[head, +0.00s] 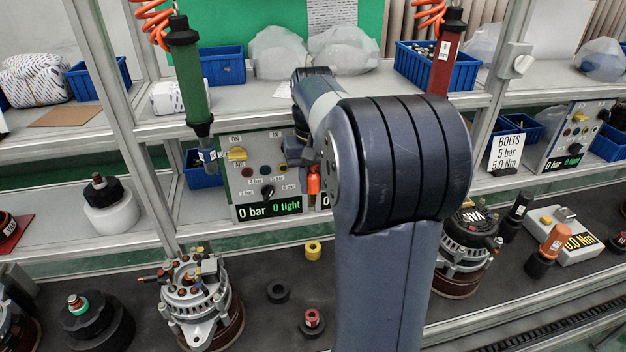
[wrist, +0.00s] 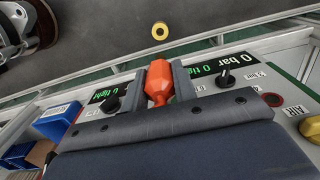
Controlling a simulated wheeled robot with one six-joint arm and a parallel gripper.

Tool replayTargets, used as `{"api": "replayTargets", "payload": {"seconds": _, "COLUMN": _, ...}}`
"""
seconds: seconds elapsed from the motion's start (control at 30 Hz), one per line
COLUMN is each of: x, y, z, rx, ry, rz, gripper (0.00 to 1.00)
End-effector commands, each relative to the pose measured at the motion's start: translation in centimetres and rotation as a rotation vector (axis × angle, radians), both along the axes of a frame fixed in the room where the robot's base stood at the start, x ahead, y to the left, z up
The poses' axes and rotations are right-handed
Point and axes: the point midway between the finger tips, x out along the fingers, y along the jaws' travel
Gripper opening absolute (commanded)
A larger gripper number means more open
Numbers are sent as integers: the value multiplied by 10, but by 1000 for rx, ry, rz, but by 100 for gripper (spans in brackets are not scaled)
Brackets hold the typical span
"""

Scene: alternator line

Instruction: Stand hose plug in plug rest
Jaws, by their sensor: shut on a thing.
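The hose plug, an orange piece with a narrower neck (wrist: 158,82), sits between the two grey fingers of my gripper (wrist: 159,66) in the wrist view. My gripper is shut on it. In the head view the orange plug (head: 313,181) shows in front of the control panel, beside my arm, which hides most of my gripper. A yellow ring with a dark hole, possibly the plug rest (head: 313,250), lies on the dark bench below the plug. It also shows at the top of the wrist view (wrist: 159,31), apart from the plug and empty.
A control panel (head: 262,170) with knobs and a display stands behind my gripper. A black ring (head: 278,292) and a red-topped black piece (head: 312,322) lie on the bench. Alternators stand left (head: 194,295) and right (head: 468,240). Bare bench surrounds the yellow ring.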

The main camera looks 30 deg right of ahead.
Motion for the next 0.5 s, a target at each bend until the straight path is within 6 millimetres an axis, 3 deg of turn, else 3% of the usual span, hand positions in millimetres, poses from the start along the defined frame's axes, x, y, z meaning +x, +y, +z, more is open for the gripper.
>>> {"api": "replayTargets", "payload": {"seconds": 0.5, "x": 0, "y": 0, "z": 34, "rx": 0, "ry": 0, "rz": 0, "gripper": 8}}
